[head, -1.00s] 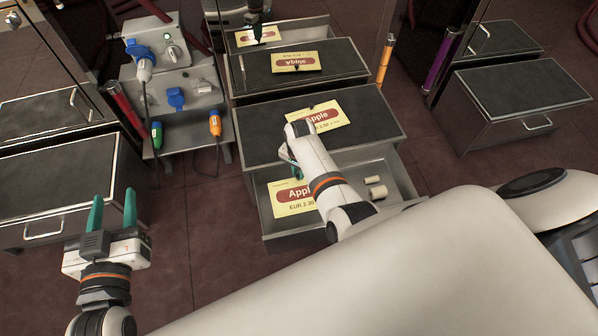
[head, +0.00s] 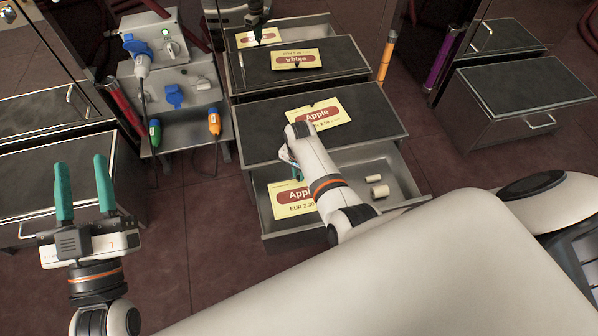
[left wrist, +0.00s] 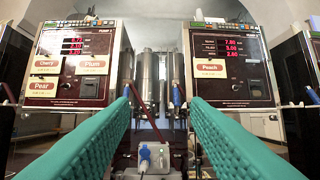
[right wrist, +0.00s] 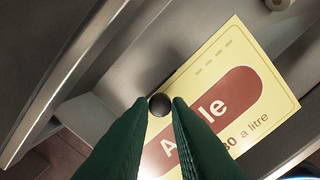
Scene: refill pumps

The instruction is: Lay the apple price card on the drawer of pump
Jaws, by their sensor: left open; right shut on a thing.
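A yellow apple price card (head: 291,203) with a red oval lies in the open metal drawer (head: 405,185) of the middle pump cabinet, partly hidden by my right arm. My right gripper (right wrist: 160,102) is shut on the dark round knob of this card (right wrist: 260,85) in the right wrist view. I cannot tell whether the card is lifted off the drawer floor. My left gripper (head: 82,175) is open and empty at the left, away from the cards.
Pale small cylinders (head: 378,190) lie in the drawer's right part. The shiny pump front behind mirrors the cabinet and cards. A grey socket box (head: 165,60) with blue, green and orange plugs stands left of it. Another cabinet (head: 525,90) stands right, with clear floor (head: 440,150) between.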

